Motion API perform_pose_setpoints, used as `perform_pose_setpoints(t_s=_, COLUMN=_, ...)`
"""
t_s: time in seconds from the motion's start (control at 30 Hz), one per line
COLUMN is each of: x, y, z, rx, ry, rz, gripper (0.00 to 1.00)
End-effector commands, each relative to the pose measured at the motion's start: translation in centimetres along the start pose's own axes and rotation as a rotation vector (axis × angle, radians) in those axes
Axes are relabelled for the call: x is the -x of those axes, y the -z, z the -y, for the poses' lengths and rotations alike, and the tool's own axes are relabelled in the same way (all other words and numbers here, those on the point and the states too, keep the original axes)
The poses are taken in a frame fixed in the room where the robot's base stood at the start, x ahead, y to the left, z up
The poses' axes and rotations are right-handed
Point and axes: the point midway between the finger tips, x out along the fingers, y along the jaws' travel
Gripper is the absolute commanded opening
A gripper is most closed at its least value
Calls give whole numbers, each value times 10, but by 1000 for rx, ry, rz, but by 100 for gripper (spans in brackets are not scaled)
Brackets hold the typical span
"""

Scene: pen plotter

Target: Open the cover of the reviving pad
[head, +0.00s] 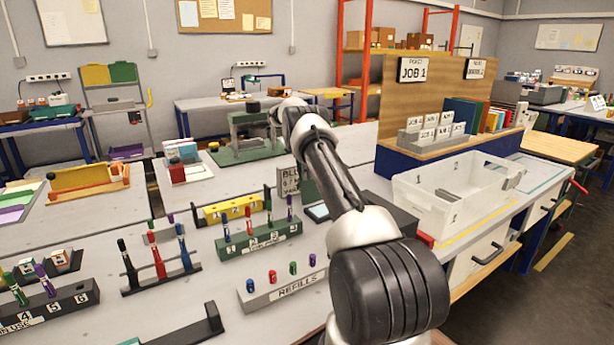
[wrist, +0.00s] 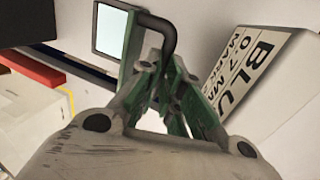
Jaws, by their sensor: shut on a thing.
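The reviving pad shows in the wrist view as a pale square surface (wrist: 110,32) in a dark frame, uncovered on the visible part. It also shows in the head view (head: 317,212), just left of my arm. A green panel (head: 309,191), which looks like its raised cover, stands behind the pad, partly hidden by my arm. In the wrist view a black bent handle (wrist: 158,20) runs from the green edge beside the pad to my gripper (wrist: 166,62). The fingers are close together on the handle. In the head view my gripper is hidden behind my arm.
A sign block (head: 289,180) stands close left of the pad, and close right of the fingers in the wrist view (wrist: 262,75). A green pen rack (head: 260,240) and refills block (head: 283,289) stand in front left. A white bin (head: 450,200) is at right.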

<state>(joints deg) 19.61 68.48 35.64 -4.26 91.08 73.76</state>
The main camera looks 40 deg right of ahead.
Motion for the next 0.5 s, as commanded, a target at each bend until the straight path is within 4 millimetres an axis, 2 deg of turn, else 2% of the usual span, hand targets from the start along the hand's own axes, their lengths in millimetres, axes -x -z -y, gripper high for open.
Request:
perform_pose_setpoints(t_s=0.03, x=-13, y=-3, z=7, rx=-1, ry=8, rz=7, gripper=0)
perform_pose_setpoints(t_s=0.4, x=-13, y=-5, z=8, rx=1, ry=8, rz=6, gripper=0)
perform_pose_setpoints(t_s=0.43, x=-13, y=-5, z=8, rx=1, ry=8, rz=6, gripper=12)
perform_pose_setpoints(t_s=0.5, x=-13, y=-5, z=8, rx=2, ry=7, rz=6, gripper=25)
